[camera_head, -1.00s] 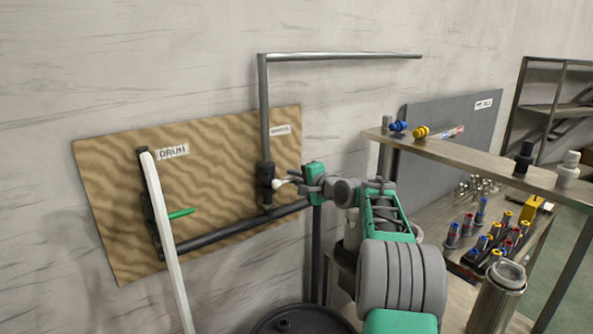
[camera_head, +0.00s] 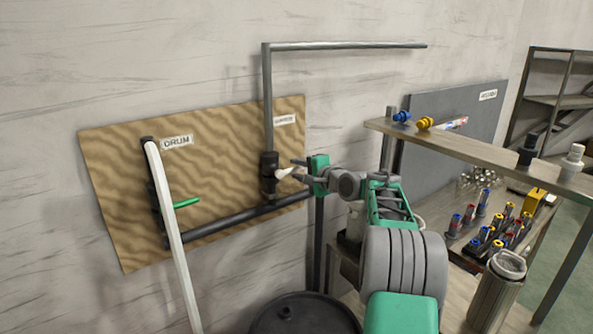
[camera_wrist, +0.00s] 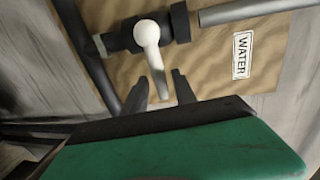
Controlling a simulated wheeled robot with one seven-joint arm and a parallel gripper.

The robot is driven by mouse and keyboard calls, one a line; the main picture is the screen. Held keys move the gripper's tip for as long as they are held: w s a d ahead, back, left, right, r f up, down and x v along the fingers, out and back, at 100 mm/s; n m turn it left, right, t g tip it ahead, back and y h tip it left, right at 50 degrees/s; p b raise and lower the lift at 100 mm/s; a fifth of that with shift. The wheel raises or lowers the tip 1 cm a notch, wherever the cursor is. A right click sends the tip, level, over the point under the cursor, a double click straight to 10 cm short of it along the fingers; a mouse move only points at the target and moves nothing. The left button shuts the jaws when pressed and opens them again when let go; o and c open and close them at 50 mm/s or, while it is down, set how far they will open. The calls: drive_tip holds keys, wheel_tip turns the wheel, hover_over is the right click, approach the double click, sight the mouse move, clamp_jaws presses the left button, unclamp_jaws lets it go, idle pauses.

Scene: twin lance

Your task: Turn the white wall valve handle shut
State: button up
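The white valve handle (camera_head: 285,173) sits on a dark valve body (camera_head: 268,165) on the wall pipe. In the wrist view the white handle (camera_wrist: 150,45) has a round hub and a lever reaching toward my gripper. The "WATER" label (camera_wrist: 242,55) is beside it. My gripper (camera_head: 297,170) is at the handle, reaching in from the right. In the wrist view my gripper's fingers (camera_wrist: 159,82) are spread, with the lever's end between them. A gap shows on both sides of the lever, so it does not look clamped.
A second valve with a green lever (camera_head: 186,203) is on the wooden board (camera_head: 110,200), near the "DRUM" label (camera_head: 177,141). A long white bar (camera_head: 170,235) stands in front of it. A black drum (camera_head: 305,315) is below. A shelf (camera_head: 465,153) stands at the right.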

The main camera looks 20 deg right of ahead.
drive_tip(key=shift+o, duration=0.3)
drive_tip(key=b+v, duration=0.2)
drive_tip(key=v, duration=0.5)
drive_tip(key=shift+s+r+b, duration=0.15)
drive_tip(key=shift+s+b, duration=0.2)
drive_tip(key=shift+b, duration=0.05)
